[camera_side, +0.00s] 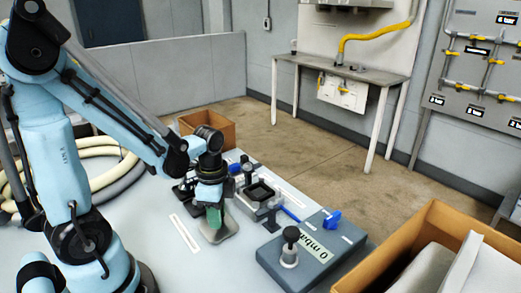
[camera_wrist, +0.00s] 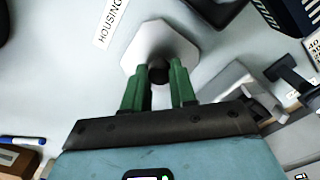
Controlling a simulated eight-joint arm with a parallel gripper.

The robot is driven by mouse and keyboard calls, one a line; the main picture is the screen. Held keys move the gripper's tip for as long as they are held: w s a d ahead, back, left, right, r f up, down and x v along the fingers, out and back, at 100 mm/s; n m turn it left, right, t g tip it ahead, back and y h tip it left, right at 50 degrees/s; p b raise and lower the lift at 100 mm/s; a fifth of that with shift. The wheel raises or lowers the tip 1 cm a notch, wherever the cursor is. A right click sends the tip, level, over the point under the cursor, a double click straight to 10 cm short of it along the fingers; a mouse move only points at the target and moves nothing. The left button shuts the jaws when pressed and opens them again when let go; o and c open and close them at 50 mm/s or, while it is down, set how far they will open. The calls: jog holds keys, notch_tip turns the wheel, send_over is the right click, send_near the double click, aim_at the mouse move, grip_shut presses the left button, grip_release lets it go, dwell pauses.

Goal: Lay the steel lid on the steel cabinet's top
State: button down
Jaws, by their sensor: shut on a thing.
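The steel lid is a pale grey, many-sided plate with a dark knob; it shows in the wrist view (camera_wrist: 158,40) and below my gripper in the side view (camera_side: 220,232). My gripper (camera_wrist: 158,75) has green fingers shut on the lid's knob. The fingers also show in the side view (camera_side: 214,217). The lid is flat and low over the table; I cannot tell whether it touches. A light grey square body with a dark open top (camera_side: 259,193), perhaps the steel cabinet, stands just right of my gripper. Part of a grey body shows at right in the wrist view (camera_wrist: 228,82).
A grey-blue box marked "0 mbar" (camera_side: 312,252) with a black knob stands at the front right. Cardboard boxes stand behind (camera_side: 222,130) and at the right edge (camera_side: 440,222). A "HOUSING" label (camera_wrist: 112,18) lies on the table.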

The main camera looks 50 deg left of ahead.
jog(key=shift+f, duration=0.2)
jog(key=c, duration=0.9)
grip_release()
jog(key=shift+r, duration=0.1)
notch_tip(320, 180, up, 12)
jog(key=w+d+n+t, duration=0.3)
jog(key=d+n+t, duration=0.3)
jog(key=n, duration=0.3)
jog(key=shift+t, duration=0.6)
jog(key=shift+w, duration=0.1)
